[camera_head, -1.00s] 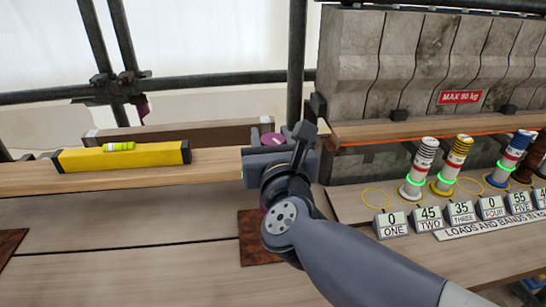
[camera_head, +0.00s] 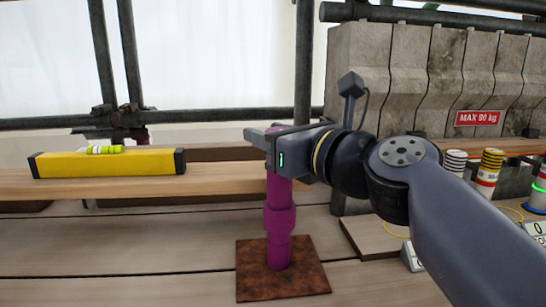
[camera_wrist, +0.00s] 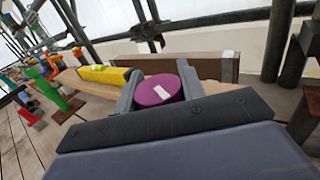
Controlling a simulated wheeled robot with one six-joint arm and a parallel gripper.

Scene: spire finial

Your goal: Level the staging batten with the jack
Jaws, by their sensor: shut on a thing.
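A purple jack (camera_head: 279,222) stands upright on a rusty square plate (camera_head: 282,285). Its round purple head (camera_wrist: 158,90) has a white mark on top and shows between my fingers in the wrist view. My gripper (camera_head: 268,138) is shut on the jack's head, coming from the right. The pale wooden staging batten (camera_head: 215,183) runs from the left to the jack; its contact with the jack is hidden. A yellow spirit level (camera_head: 108,163) lies along the batten, with a yellow-green vial (camera_head: 104,150) on top. The bubble is too small to read.
Grey stone blocks with a red MAX 90 kg sign (camera_head: 478,118) stand at the right. A dark scaffold pole (camera_head: 303,65) rises behind the jack. The boards at front left (camera_head: 110,265) are clear.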

